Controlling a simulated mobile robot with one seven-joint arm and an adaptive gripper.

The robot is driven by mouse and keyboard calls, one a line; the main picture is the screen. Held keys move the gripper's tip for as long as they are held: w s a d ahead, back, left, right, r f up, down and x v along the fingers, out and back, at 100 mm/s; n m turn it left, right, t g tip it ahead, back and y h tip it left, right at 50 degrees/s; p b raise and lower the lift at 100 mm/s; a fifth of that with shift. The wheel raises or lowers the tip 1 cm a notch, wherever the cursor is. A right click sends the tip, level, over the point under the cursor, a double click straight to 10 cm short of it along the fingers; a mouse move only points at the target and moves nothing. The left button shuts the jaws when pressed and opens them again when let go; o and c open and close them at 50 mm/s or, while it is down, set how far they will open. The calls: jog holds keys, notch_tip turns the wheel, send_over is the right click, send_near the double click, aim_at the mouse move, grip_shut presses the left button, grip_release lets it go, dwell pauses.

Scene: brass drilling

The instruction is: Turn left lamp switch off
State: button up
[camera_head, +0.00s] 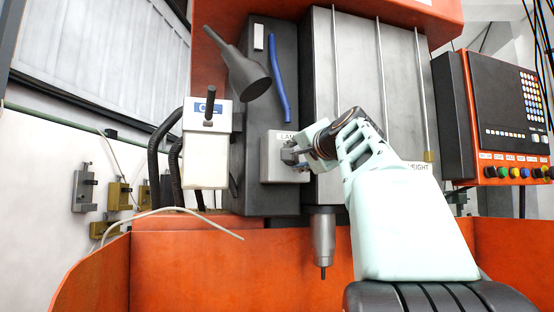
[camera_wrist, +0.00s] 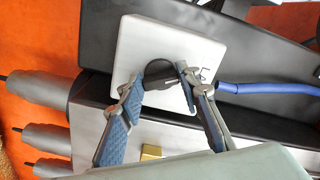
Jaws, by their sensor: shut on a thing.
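The lamp switch box (camera_head: 272,168) is a light grey box on the dark machine column in the head view, its label partly hidden and reading "LAM". In the wrist view its pale square face (camera_wrist: 145,38) carries a round black knob (camera_wrist: 158,69) with a handle across it. My gripper (camera_head: 291,155) is at the right side of the box face. In the wrist view my gripper's blue-padded fingers (camera_wrist: 157,83) stand on either side of the knob and close on its handle. The knob is hidden behind the gripper in the head view.
A white box with a blue label and a black lever (camera_head: 207,160) stands to the left. A grey cone-shaped lamp (camera_head: 247,75) and a blue hose (camera_head: 279,80) are above. The drill spindle (camera_head: 324,240) hangs below; a control panel (camera_head: 507,115) is at right.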

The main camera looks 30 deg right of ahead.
dwell(0.3)
jog(key=o, duration=1.2)
jog(key=shift+c, duration=0.2)
